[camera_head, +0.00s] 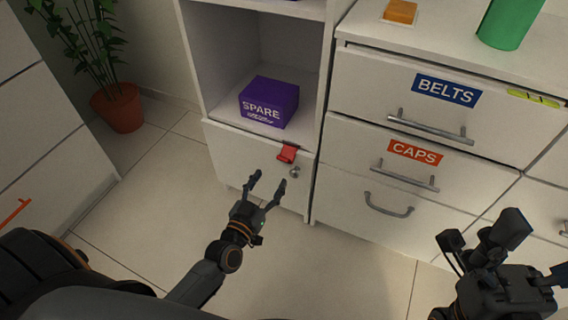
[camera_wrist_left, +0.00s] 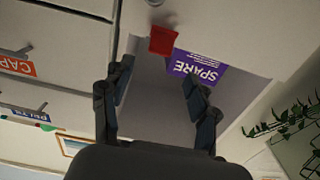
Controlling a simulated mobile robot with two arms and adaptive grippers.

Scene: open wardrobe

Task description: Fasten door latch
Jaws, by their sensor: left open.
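A small red latch (camera_head: 287,153) sits at the top edge of a white lower door (camera_head: 240,164) in the wardrobe, with a round metal knob (camera_head: 294,172) just below and right of it. The door looks closed. My left gripper (camera_head: 267,181) is open and empty in front of the door, below the latch and apart from it. In the left wrist view, which is upside down, the red latch (camera_wrist_left: 163,40) shows beyond the open fingers (camera_wrist_left: 158,98). My right gripper (camera_head: 507,285) is at the lower right; its fingertips are not clear.
A purple SPARE box (camera_head: 268,102) stands on the shelf above the door. Drawers labelled BELTS (camera_head: 446,90) and CAPS (camera_head: 414,152) with bar handles are to the right. A potted plant (camera_head: 117,107) stands at the back left. Tiled floor (camera_head: 150,200) is clear around my left arm.

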